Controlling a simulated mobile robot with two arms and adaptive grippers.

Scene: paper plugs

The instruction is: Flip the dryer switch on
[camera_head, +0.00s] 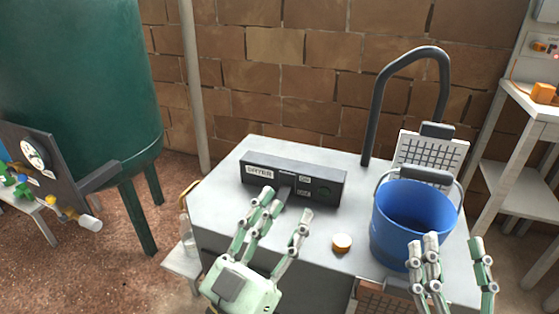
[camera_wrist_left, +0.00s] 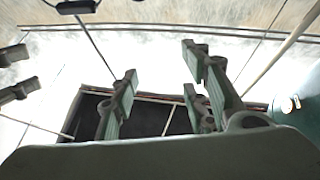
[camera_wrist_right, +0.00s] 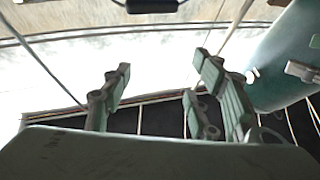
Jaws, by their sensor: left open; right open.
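A long dark control box (camera_head: 325,176) with a white label (camera_head: 259,173) that appears to read DRYER lies on the light grey tabletop (camera_head: 225,205). A dark lever-like part (camera_head: 285,191) shows at its front; its switch position is too small to tell. My left gripper (camera_head: 282,205) is open and empty, its fingertips in front of the box, partly covering its lower edge in the head view. Its open fingers also show in the left wrist view (camera_wrist_left: 160,72). My right gripper (camera_head: 453,243) is open and empty at the bucket's front right; its fingers show in the right wrist view (camera_wrist_right: 163,70).
A green tank (camera_head: 85,90) stands left.

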